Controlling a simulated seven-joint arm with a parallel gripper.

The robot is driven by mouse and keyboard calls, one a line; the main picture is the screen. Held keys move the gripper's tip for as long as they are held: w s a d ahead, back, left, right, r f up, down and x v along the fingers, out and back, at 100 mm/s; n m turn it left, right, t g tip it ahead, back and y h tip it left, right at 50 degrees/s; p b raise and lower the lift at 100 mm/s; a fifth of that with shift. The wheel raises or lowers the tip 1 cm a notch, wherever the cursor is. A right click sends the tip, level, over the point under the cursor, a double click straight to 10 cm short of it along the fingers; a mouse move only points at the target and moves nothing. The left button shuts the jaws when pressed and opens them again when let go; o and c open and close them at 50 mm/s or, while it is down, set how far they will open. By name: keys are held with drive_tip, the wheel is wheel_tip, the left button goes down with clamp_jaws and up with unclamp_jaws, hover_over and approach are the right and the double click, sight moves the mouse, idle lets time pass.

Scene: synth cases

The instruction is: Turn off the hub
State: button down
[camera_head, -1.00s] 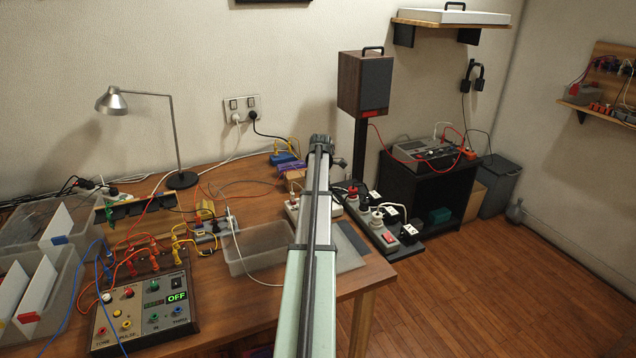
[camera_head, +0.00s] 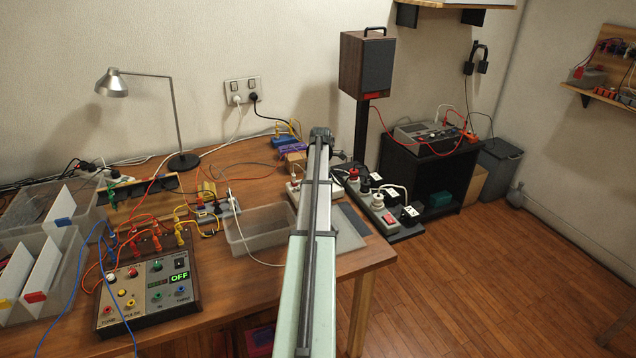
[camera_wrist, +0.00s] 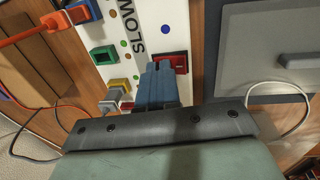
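The hub appears in the wrist view as a white panel (camera_wrist: 176,25) lettered SLOW, with small coloured dots. It has a green-framed port (camera_wrist: 103,55), a yellow-framed port (camera_wrist: 119,84) and a red-framed part (camera_wrist: 173,62), which could be a switch or a port. In the head view my arm hides the gripper and most of a white box (camera_head: 293,187), likely the hub.
A clear tray (camera_head: 258,232) lies left of my arm and a grey plate (camera_head: 349,228) right of it. A power strip (camera_head: 377,213) with plugs stands further right. A control box (camera_head: 150,290) reading OFF stands at front left. Cables cross the table.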

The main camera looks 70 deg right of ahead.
drive_tip(key=shift+f, duration=0.45)
drive_tip(key=shift+s+a, duration=0.1)
drive_tip(key=shift+a, duration=0.05)
drive_tip(key=shift+s+a, duration=0.55)
drive_tip(key=shift+s, duration=0.05)
wheel_tip(320, 180, up, 15)
drive_tip(key=shift+s+a, duration=0.15)
drive_tip(key=shift+s, duration=0.05)
drive_tip(key=shift+f, duration=0.1)
idle(0.4)
drive_tip(key=shift+w, duration=0.25)
